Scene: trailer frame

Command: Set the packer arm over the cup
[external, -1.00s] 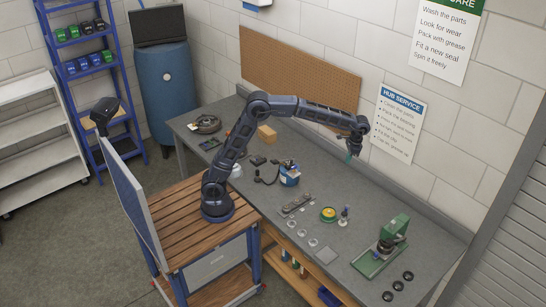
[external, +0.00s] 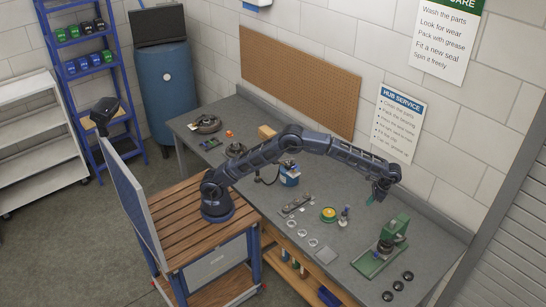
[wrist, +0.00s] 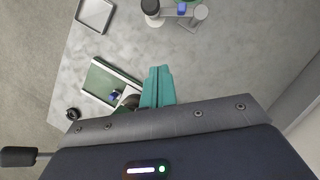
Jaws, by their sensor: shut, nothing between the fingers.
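The green bearing packer stands at the right end of the bench, with a flat green base (external: 372,264) and a tall green upper part (external: 397,227). A small dark and silver cup-like piece (external: 386,246) sits low beside the upper part; I cannot tell the arm's exact position over it. My gripper (external: 373,199) is above the bench, up and left of the packer, touching nothing. In the wrist view its teal fingers (wrist: 158,85) are together and empty. The packer base (wrist: 108,80) shows left of them, with a small blue part; the rest is partly hidden by my wrist.
Several black rings (external: 397,285) lie at the bench's front right corner. A square tray (external: 326,255), pale rings (external: 303,233), a yellow-green round tin (external: 328,214) and a small stand (external: 344,217) lie left of the packer. The wall stands close behind.

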